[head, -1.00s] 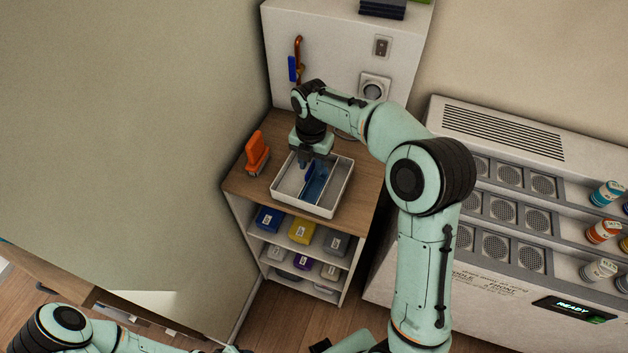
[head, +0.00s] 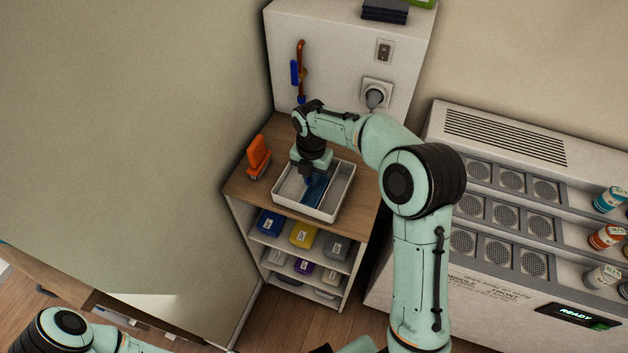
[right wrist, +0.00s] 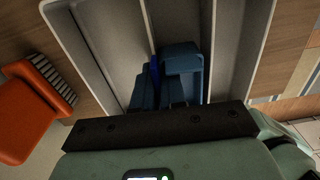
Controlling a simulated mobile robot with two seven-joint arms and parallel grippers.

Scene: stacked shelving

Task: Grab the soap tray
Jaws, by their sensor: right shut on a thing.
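The soap tray (head: 318,213) is a white, open box with dividers on the wooden top of a small shelf unit. It also shows in the right wrist view (right wrist: 72,48). My right gripper (head: 311,187) reaches down into it from above. In the right wrist view, the bluish fingers (right wrist: 157,82) are low inside the tray, on either side of a divider, and shut on it. A bright blue strip shows between them. The fingertips' exact contact is partly hidden. The tray sits flat on the top. My left arm shows at the lower left; its gripper is out of view.
An orange-handled brush (head: 258,158) stands close to the tray's left side and also shows in the right wrist view (right wrist: 28,105). Shelves below hold several coloured boxes (head: 303,235). A wall is close at left; a white machine (head: 500,250) stands at right.

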